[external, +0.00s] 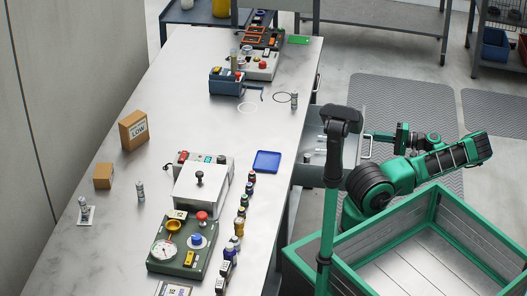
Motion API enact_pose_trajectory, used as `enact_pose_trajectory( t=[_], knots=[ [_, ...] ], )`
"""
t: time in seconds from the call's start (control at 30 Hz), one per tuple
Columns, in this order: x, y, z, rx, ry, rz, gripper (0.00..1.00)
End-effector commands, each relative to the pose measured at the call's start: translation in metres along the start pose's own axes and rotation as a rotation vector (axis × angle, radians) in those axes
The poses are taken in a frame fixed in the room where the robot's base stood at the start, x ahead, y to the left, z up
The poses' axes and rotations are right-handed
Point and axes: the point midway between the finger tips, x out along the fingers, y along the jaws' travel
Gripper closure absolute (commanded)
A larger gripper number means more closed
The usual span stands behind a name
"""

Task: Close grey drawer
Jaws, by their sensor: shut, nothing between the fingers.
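The grey drawer (353,114) is pulled out from the right side of the long metal worktable (95,228). Small items lie inside it, and a handle (368,149) shows on its front. The dark head of a post in front hides part of the drawer. My green arm reaches around from the right. My gripper (370,137) is shut and empty, pointing left at the drawer front close to the handle. I cannot tell whether it touches the front.
A green-framed crate (400,213) stands below the arm. Bottles, a blue tray (267,161), cardboard boxes (134,130) and several devices stand on the worktable. Grey mats (440,93) cover the floor to the right, which is clear. Shelving stands at the back.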

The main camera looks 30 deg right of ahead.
Motion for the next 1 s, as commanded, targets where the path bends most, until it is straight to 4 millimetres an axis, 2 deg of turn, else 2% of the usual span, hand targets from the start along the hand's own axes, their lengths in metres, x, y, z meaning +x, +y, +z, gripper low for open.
enact_pose_trajectory(
  t=[0.03,0.6,0.8,1.0],
  knots=[
    [0.015,0.000,0.001,0.002,-0.007,0.000,1.00],
    [0.171,0.000,0.002,0.001,-0.007,0.001,1.00],
    [0.213,0.000,0.001,0.000,-0.005,0.001,1.00],
    [0.240,0.000,0.001,-0.001,-0.002,0.000,1.00]
  ],
)
